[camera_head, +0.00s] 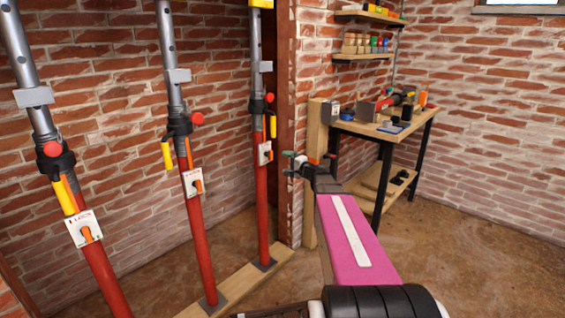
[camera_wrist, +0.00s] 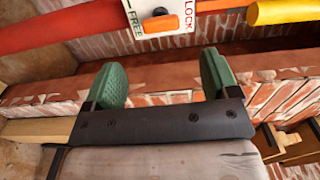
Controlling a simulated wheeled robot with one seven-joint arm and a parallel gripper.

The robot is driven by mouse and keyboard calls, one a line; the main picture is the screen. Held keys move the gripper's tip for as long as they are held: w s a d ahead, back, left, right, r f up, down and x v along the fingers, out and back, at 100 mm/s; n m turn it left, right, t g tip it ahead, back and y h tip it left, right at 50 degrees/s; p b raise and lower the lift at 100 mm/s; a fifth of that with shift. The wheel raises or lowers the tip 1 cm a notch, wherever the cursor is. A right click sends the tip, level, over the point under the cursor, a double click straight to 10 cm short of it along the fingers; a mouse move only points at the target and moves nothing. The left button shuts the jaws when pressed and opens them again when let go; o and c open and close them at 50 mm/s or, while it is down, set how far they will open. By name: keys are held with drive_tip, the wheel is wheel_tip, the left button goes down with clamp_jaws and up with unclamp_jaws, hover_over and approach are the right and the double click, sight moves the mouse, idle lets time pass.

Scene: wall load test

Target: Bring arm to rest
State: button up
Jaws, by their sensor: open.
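My arm reaches forward in the head view, with a pink link and a black joint at the lower right. My gripper (camera_head: 310,160) is at its far end, in front of the brick pier and to the right of the nearest-right prop. In the wrist view my gripper (camera_wrist: 165,82) shows two green fingers spread wide apart with nothing between them. Ahead of the fingers is a white plate (camera_wrist: 160,18) marked FREE and LOCK, with an orange lever on it. The fingers look apart from the plate and lever.
Three red and grey props, left (camera_head: 105,275), middle (camera_head: 200,245) and right (camera_head: 262,215), stand on the left. The middle and right ones stand on a wooden floor beam (camera_head: 238,285). A workbench (camera_head: 375,131) with tools stands behind my arm. Shelves (camera_head: 362,56) hang above. Floor at right is clear.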

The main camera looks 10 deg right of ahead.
idle(0.3)
drive_tip(key=s+a+f+n+g+h, duration=0.3)
drive_tip(key=s+a+f+n+g, duration=0.55)
drive_tip(key=s+f, duration=0.65)
drive_tip(key=s+d+f+n+g+h, duration=0.1)
drive_tip(key=s+f+g+h, duration=0.2)
drive_tip(key=s, duration=0.4)
drive_tip(key=s+d+f+n+g+h, duration=0.1)
drive_tip(key=s+f+g+h, duration=0.2)
drive_tip(key=s, duration=0.4)
drive_tip(key=shift+d+f+h, duration=0.3)
drive_tip(key=shift+d+h, duration=0.05)
drive_tip(key=shift+h, duration=0.45)
